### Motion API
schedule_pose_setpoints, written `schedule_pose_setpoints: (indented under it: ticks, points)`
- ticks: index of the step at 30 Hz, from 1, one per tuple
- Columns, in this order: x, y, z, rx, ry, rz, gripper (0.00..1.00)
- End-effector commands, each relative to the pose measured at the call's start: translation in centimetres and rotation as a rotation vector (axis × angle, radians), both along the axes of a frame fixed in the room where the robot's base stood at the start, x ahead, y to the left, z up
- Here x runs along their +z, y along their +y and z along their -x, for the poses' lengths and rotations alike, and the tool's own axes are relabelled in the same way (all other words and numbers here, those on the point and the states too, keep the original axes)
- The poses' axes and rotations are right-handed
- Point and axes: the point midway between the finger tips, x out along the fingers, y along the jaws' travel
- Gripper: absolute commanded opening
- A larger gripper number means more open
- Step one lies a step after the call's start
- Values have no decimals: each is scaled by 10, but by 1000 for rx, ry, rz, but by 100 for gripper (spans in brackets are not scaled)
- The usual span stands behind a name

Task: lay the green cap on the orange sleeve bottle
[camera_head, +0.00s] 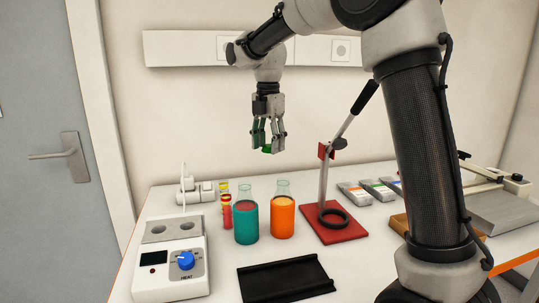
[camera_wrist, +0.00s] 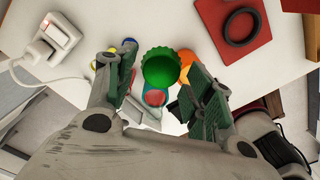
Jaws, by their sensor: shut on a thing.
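My gripper (camera_head: 268,146) is shut on the green cap (camera_head: 266,150) and holds it in the air, well above the table. In the wrist view the green cap (camera_wrist: 161,67) sits between the fingertips, with its ribbed rim showing. The orange sleeve bottle (camera_head: 282,217) stands upright on the table with a clear open neck, below the gripper and slightly to its right in the head view. In the wrist view the orange sleeve (camera_wrist: 184,68) is partly hidden behind the cap and the right finger.
A teal sleeve bottle (camera_head: 246,222) stands just left of the orange one, with small red and yellow vials (camera_head: 226,210) beyond it. A red-based stand with a black ring (camera_head: 333,223) is close on the right. A black tray (camera_head: 286,278) lies in front, a heater (camera_head: 172,262) at left.

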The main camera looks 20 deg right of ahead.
Motion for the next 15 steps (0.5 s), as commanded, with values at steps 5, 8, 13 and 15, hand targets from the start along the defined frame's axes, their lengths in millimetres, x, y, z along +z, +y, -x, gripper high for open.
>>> schedule_pose_setpoints:
  ticks: [5, 8, 13, 15]
  points:
    - [19, 0, 53, -7, -2, -1, 36]
    - [17, -4, 77, -34, -1, -1, 36]
    - [4, -11, 97, -88, 2, 1, 36]
    - [1, -12, 99, -110, 0, 0, 36]
